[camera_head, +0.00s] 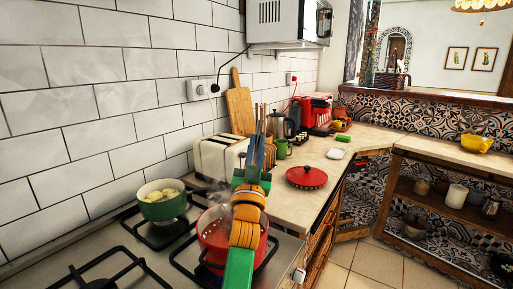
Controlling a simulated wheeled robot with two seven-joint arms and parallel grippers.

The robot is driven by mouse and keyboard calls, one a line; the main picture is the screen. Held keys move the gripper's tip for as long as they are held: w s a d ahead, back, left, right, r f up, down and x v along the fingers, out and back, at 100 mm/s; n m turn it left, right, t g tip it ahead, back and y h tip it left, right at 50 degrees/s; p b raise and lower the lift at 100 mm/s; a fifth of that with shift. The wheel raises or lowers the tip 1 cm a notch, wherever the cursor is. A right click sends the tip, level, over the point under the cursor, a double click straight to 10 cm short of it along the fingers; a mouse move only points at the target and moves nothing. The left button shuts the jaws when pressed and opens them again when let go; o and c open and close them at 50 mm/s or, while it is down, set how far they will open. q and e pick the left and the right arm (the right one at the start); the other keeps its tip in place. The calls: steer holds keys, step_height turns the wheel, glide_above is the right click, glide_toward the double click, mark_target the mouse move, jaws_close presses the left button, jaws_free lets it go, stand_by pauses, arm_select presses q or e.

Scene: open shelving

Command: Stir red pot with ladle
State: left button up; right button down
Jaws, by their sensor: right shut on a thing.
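The red pot (212,243) stands on the hob at the bottom centre, with reddish contents and steam rising from it. My right arm passes in front and hides its right part. My right gripper (256,152) is above and just behind the pot in the picture, shut on the ladle. A thin grey handle (258,118) sticks up from the gripper. The ladle's lower end is hidden, so I cannot tell whether it is in the pot. My left gripper is out of view.
A green pot (162,203) with pale food stands on the left burner. A red lid (306,177) lies on the counter to the right. A cream toaster (214,158), a cutting board (240,110) and a kettle (281,124) stand behind.

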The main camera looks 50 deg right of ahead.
step_height(320, 180, up, 7)
steer(key=p, duration=0.5)
steer(key=shift+r+p, duration=0.15)
steer(key=shift+p, duration=0.2)
stand_by(0.5)
